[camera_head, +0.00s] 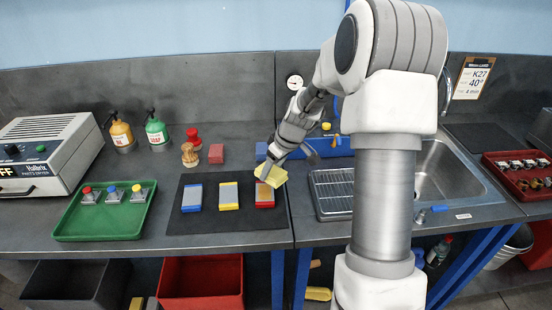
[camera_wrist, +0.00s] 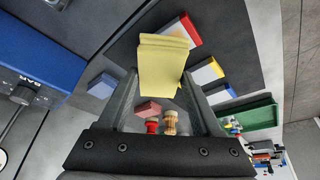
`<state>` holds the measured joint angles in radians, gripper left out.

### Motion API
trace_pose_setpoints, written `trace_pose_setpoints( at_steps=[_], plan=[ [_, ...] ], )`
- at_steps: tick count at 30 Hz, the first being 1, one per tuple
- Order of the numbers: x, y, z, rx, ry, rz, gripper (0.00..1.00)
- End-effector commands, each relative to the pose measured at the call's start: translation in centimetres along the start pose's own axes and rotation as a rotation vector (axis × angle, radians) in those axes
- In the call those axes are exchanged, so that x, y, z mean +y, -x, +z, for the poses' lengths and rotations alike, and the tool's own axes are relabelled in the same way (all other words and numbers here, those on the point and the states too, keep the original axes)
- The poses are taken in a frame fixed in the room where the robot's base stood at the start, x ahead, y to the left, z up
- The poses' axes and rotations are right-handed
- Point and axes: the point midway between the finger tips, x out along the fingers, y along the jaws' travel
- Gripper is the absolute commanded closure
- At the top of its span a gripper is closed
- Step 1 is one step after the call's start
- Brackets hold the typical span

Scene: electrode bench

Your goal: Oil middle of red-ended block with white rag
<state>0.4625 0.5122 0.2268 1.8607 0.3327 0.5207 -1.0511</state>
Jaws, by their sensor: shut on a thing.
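My gripper (camera_head: 270,169) is shut on a pale yellow folded pad (camera_head: 276,176). The pad (camera_wrist: 163,66) sticks out beyond the fingertips in the wrist view, where my gripper (camera_wrist: 160,82) also shows. I see no white rag. In the wrist view the red-ended block (camera_wrist: 190,28) shows beside the pad. A yellow-ended block (camera_head: 229,196) and a blue-ended block (camera_head: 192,198) lie left of it.
Left stand a green tray (camera_head: 105,232) with colored-top pieces, a grey machine (camera_head: 45,150), a yellow bottle (camera_head: 120,132) and a green bottle (camera_head: 156,128). A rack (camera_head: 332,192) and sink (camera_head: 455,180) are right. The mat's front is clear.

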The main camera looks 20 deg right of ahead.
Motion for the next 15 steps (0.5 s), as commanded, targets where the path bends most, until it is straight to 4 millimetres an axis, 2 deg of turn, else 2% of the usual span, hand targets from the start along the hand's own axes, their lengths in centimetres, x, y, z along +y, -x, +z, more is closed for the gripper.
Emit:
trace_pose_setpoints(
  at_steps=[6, 15],
  plan=[
    [-0.3, 1.6, -1.2, 0.000, 0.000, 0.001, 0.86],
    [-0.4, 1.7, -1.4, -0.001, 0.000, 0.000, 0.86]
  ],
)
